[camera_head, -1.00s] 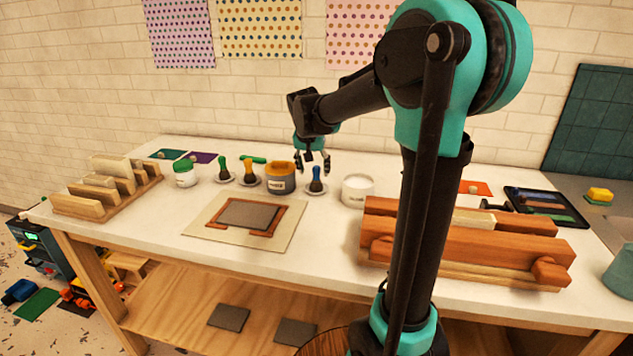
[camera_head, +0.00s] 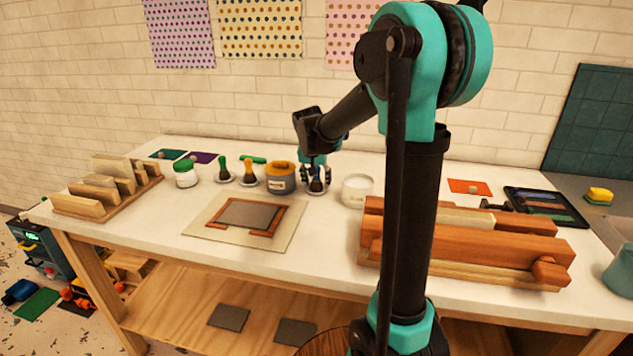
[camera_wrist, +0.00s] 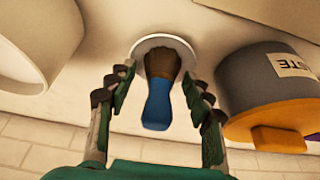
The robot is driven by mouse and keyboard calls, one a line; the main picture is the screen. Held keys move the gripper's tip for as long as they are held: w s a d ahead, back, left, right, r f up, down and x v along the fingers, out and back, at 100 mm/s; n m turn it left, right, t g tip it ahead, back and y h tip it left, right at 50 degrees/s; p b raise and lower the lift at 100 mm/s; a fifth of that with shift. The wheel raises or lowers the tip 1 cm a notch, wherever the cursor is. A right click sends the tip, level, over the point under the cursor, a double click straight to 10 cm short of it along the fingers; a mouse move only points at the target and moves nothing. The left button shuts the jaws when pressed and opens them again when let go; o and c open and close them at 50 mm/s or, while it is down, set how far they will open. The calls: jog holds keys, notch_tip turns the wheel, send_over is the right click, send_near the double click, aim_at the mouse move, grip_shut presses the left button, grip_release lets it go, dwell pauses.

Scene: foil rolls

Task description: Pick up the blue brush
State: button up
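The blue brush (camera_wrist: 158,104) stands in a small white dish (camera_wrist: 165,40), its brown bristle end toward the dish and its blue handle toward my gripper. In the head view the blue brush (camera_head: 316,186) is partly hidden by my fingers. My gripper (camera_wrist: 159,98) is open, with one finger on each side of the brush. A gap shows between the brush and each finger in the wrist view. In the head view my gripper (camera_head: 316,180) is low over the brush, between the paste tub and a white jar.
A grey and yellow paste tub (camera_head: 281,178) stands close on the left, near one finger. A white jar (camera_head: 357,191) stands on the right. Green (camera_head: 224,168) and yellow (camera_head: 249,171) brushes stand farther left. A wooden clamp-like block (camera_head: 465,245) lies to the front right.

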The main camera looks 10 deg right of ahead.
jog(key=c, duration=0.7)
notch_tip(320, 180, up, 20)
dwell(0.5)
